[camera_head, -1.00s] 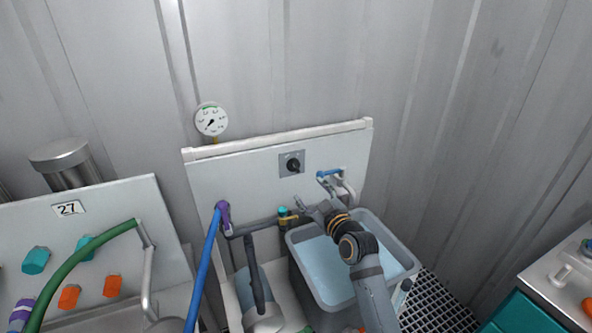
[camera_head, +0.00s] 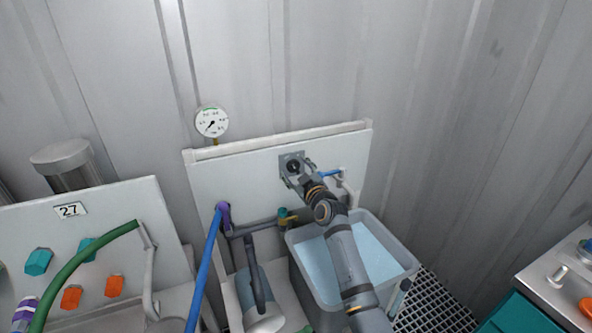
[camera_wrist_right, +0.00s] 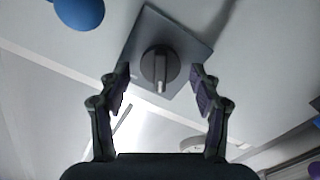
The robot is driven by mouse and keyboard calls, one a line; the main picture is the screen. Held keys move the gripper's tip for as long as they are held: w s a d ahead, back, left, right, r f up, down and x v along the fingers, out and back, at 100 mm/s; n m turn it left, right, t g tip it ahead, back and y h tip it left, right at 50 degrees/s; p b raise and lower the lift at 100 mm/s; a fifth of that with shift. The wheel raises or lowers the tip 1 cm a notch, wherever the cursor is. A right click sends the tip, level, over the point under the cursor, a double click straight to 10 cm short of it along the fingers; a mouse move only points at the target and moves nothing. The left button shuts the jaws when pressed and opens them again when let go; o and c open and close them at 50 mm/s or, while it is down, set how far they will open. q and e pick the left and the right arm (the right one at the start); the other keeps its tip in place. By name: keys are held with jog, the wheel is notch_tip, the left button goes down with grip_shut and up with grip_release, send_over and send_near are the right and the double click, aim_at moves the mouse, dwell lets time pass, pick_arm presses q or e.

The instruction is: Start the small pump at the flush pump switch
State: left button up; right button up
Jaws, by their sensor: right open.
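The flush pump switch (camera_head: 292,165) is a dark round knob on a grey square plate, mounted on the white upright panel (camera_head: 240,170). In the right wrist view the knob (camera_wrist_right: 160,68) has a raised grip bar and sits between the fingertips, a little beyond them. My right gripper (camera_head: 297,176) is at the switch plate and hides part of it. In the right wrist view my right gripper (camera_wrist_right: 160,88) is open, with a finger on each side of the knob and no clear contact. My left gripper is not in view.
A round gauge (camera_head: 212,121) stands above the panel. A blue-handled valve (camera_head: 330,173) is just right of the switch. A grey tub of water (camera_head: 378,248) stands below. A blue hose (camera_head: 204,265) and a teal-handled valve (camera_head: 283,213) are at lower left of the switch.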

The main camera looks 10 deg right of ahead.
jog(key=shift+c, duration=0.3)
jog(key=c, duration=1.1)
jog(key=shift+o, duration=0.2)
jog(key=m+p, duration=0.1)
jog(key=m, duration=0.4)
jog(key=shift+d+r+m, duration=0.1)
jog(key=shift+m, duration=0.3)
jog(key=m+p, duration=0.1)
jog(key=m, duration=0.4)
jog(key=shift+d+m+p, duration=0.15)
jog(key=shift+m+p, duration=0.25)
jog(key=shift+m, duration=0.3)
